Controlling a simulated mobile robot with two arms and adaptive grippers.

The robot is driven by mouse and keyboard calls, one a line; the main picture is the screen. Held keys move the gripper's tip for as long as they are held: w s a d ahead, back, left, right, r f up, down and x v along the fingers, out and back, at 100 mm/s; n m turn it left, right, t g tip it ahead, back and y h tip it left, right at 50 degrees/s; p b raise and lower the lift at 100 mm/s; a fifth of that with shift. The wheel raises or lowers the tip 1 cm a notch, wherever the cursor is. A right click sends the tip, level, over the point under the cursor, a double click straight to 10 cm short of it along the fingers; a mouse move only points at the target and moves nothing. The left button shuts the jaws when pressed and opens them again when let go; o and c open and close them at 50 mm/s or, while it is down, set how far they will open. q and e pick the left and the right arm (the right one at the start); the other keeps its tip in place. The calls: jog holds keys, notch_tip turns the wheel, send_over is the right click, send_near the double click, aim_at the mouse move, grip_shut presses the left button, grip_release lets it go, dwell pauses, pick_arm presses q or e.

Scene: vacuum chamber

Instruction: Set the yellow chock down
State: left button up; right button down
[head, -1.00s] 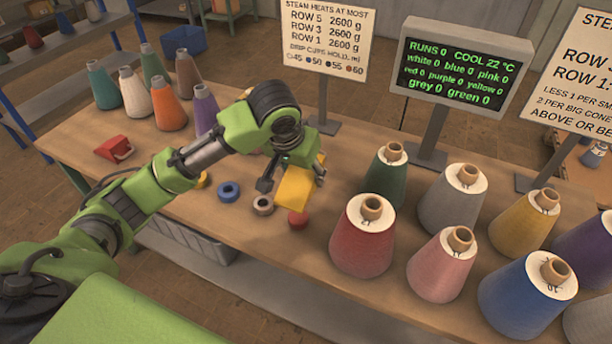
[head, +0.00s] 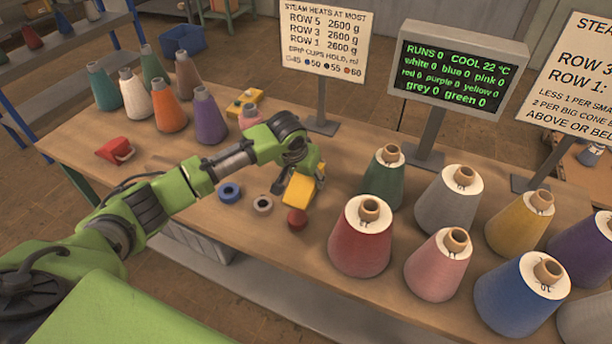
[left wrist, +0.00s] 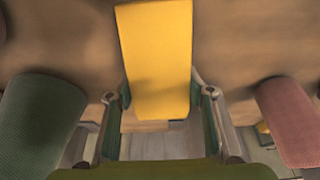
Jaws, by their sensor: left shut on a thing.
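The yellow chock (head: 299,190) is a plain yellow block. My left gripper (head: 297,178) is shut on it, low over the wooden table (head: 330,262). I cannot tell whether the chock touches the tabletop. In the left wrist view the chock (left wrist: 158,55) sticks out between the two fingers (left wrist: 161,98), over brown table surface. My right gripper is not in view.
The green cone (head: 384,180) and red cone (head: 361,240) stand to the right. A red chock (head: 114,150) and several cones stand left.

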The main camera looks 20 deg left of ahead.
pick_arm(q)
jog(key=o, duration=1.2)
jog(key=shift+f, duration=0.1)
jog(key=o, duration=0.4)
